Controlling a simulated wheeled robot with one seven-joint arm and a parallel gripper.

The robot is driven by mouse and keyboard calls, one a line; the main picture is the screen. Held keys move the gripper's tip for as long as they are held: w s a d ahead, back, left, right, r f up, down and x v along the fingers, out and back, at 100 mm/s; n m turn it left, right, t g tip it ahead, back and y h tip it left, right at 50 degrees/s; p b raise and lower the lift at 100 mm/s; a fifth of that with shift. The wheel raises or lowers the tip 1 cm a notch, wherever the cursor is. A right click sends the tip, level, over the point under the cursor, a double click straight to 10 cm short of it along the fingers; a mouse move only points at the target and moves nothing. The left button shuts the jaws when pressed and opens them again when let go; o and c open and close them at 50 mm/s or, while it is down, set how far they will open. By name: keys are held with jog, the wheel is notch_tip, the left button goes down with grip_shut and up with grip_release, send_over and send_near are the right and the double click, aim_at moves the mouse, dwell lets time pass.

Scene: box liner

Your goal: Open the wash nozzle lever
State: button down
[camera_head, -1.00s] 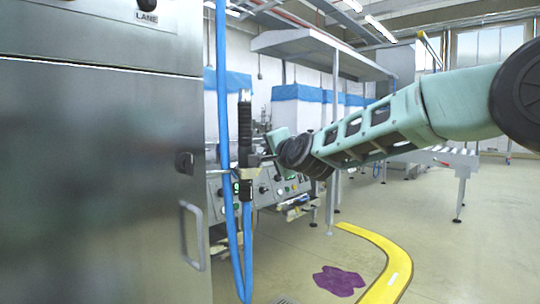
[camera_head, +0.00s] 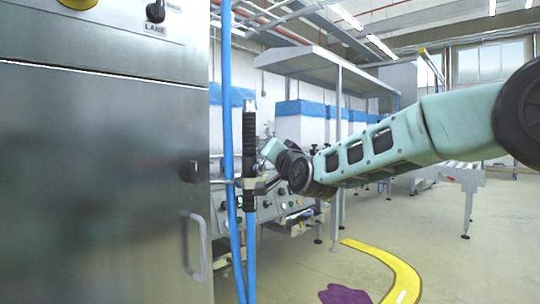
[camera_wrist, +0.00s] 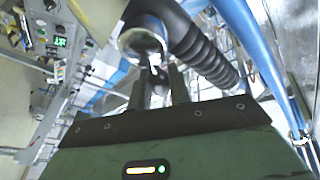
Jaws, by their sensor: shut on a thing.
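The wash nozzle hangs upright beside the steel cabinet, with a black ribbed grip (camera_head: 249,140) and a blue hose below it. The ribbed grip also shows at the upper middle of the wrist view (camera_wrist: 203,52). My gripper (camera_head: 266,184) is at the right side of the nozzle, below the upper ribbed part. In the wrist view my gripper (camera_wrist: 156,82) is shut on a small part at the nozzle, which looks like the lever; the fingers and the nozzle body hide most of it.
The steel cabinet (camera_head: 100,170) with a handle (camera_head: 193,245) fills the left. A blue hose (camera_head: 228,120) runs vertically beside the nozzle. A control panel (camera_head: 285,205) stands behind my gripper. The floor at right is open, with a yellow curved strip (camera_head: 395,265) and a purple patch (camera_head: 345,294).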

dwell(0.4)
jog(key=c, duration=1.3)
grip_release()
jog(key=m, duration=0.1)
jog(key=m+h+p, duration=0.1)
jog(key=w+m, duration=0.1)
jog(key=shift+d+f+m+g+p, duration=0.3)
jog(key=shift+d+p, duration=0.05)
jog(key=shift+p, duration=0.05)
jog(key=s+d+m+g+h+p, duration=0.1)
jog(key=s+d+m+p, duration=0.1)
jog(key=s+d, duration=0.35)
jog(key=s+d+m+g+p, duration=0.1)
jog(key=s+d+m+p, duration=0.15)
jog(key=s, duration=0.65)
jog(key=s+r+n+g+h+p, duration=0.1)
jog(key=s+r+n+g+p, duration=0.1)
jog(key=s+p, duration=0.5)
jog(key=s+r+n+g+h+p, duration=0.1)
jog(key=s+r+n+g+p, duration=0.1)
jog(key=s+n+g+p, duration=0.3)
jog(key=shift+s+d+r+n+p, duration=0.15)
jog(key=shift+s+d+n+p, duration=0.35)
jog(key=shift+s+p, duration=2.05)
